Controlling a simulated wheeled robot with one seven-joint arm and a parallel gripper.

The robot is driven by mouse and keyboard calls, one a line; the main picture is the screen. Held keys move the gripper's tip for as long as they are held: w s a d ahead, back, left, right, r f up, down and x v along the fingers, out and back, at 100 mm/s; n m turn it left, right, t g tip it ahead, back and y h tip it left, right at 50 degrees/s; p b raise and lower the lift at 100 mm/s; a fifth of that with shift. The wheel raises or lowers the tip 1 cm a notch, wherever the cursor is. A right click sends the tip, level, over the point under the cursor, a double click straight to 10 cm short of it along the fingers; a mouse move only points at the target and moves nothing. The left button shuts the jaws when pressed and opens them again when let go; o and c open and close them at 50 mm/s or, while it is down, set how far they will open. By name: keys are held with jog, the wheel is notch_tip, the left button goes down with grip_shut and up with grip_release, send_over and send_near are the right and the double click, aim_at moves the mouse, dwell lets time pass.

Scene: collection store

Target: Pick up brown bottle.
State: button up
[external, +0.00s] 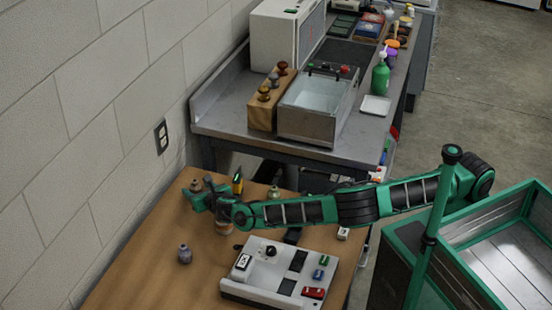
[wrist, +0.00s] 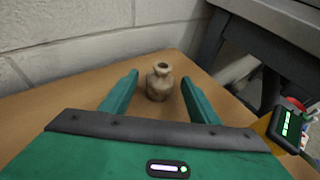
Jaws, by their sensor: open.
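A small tan-brown bottle (wrist: 160,84) with a narrow neck and dark mouth stands upright on the wooden table (wrist: 65,105) in the wrist view. It shows between the two green fingers of my gripper (wrist: 160,75), with bare space on both sides. The fingers are open and empty. In the external view the bottle (external: 196,185) stands near the wall, just beyond my gripper (external: 193,198). Whether the fingertips are level with the bottle I cannot tell.
A purple-grey bottle (external: 184,256) stands nearer the front. An orange-brown jar (external: 225,229) is partly hidden under my arm, and a greenish bottle (external: 273,192) stands behind it. The wall (external: 85,130) borders the table's left side.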

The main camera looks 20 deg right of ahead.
jog(key=c, duration=1.2)
jog(key=shift+r, duration=0.1)
